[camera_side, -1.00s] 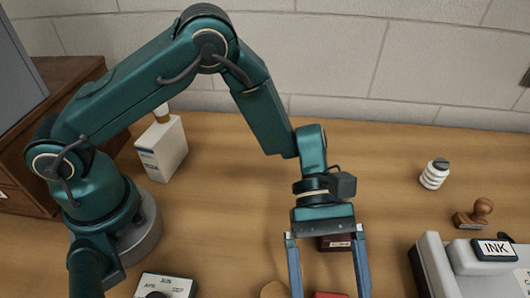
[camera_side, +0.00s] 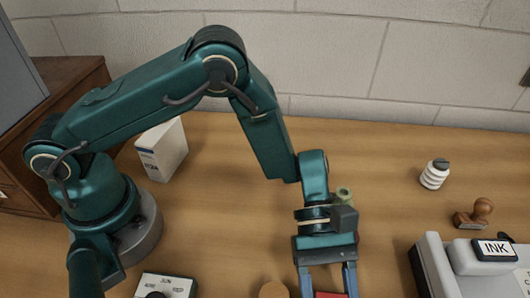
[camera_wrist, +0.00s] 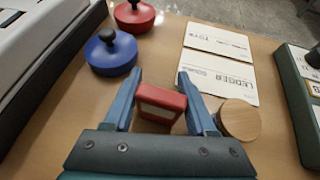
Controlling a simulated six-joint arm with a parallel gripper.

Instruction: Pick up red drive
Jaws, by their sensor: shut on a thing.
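The red drive (camera_wrist: 160,104) is a small red block with a pale label on the side facing the camera. In the wrist view it lies between the two blue-grey fingers of my gripper (camera_wrist: 160,76), which is shut on it. In the side view my gripper (camera_side: 328,283) points down at the bottom edge, with a strip of the red drive (camera_side: 331,295) between its fingers. The fingertips and the rest of the drive are cut off there. I cannot tell whether the drive touches the table.
A round wooden piece (camera_wrist: 238,119) stands close to the right finger. A blue knobbed pot (camera_wrist: 110,57) and a red one (camera_wrist: 134,17) stand beyond the left finger. Ledger cards (camera_wrist: 220,72) lie ahead. A wooden stamp (camera_side: 474,213) and white coiled item (camera_side: 434,174) stand right.

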